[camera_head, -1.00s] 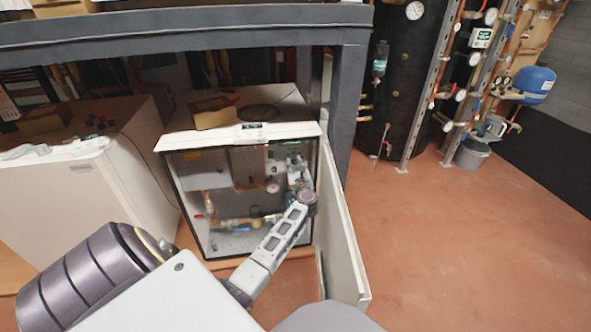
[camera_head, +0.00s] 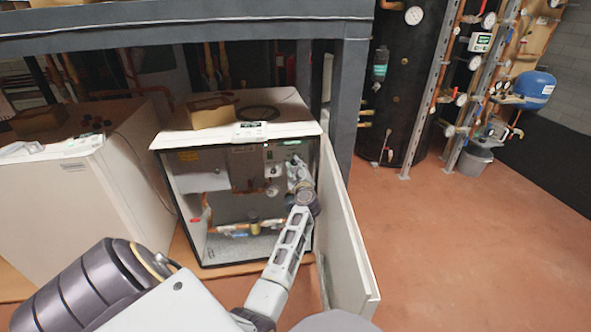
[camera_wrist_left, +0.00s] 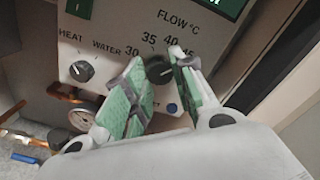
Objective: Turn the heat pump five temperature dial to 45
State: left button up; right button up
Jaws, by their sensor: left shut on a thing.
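The open heat pump (camera_head: 180,145) stands under the grey frame in the head view, its control panel inside at the upper right. In the left wrist view the black temperature dial (camera_wrist_left: 158,70) sits below the "FLOW °C" scale, where 30, 35, 40 and a partly hidden 45 show. My left gripper (camera_wrist_left: 159,80) has its green-padded fingers on either side of the dial and is shut on it. The dial's pointer is too unclear to read for certain. In the head view the left gripper (camera_head: 297,174) reaches into the cabinet and covers the dial. My right gripper is not in view.
A second black knob (camera_wrist_left: 80,71), marked HEAT and WATER, is left of the dial. A pressure gauge (camera_wrist_left: 82,117) and copper pipes lie below. The open door panel (camera_head: 345,230) stands close to the arm's right. Another white unit (camera_head: 75,190) is at the left.

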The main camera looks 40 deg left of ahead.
pick_arm(q)
jog(key=shift+f, duration=0.1)
jog(key=o, duration=1.1)
jog(key=shift+c, duration=0.2)
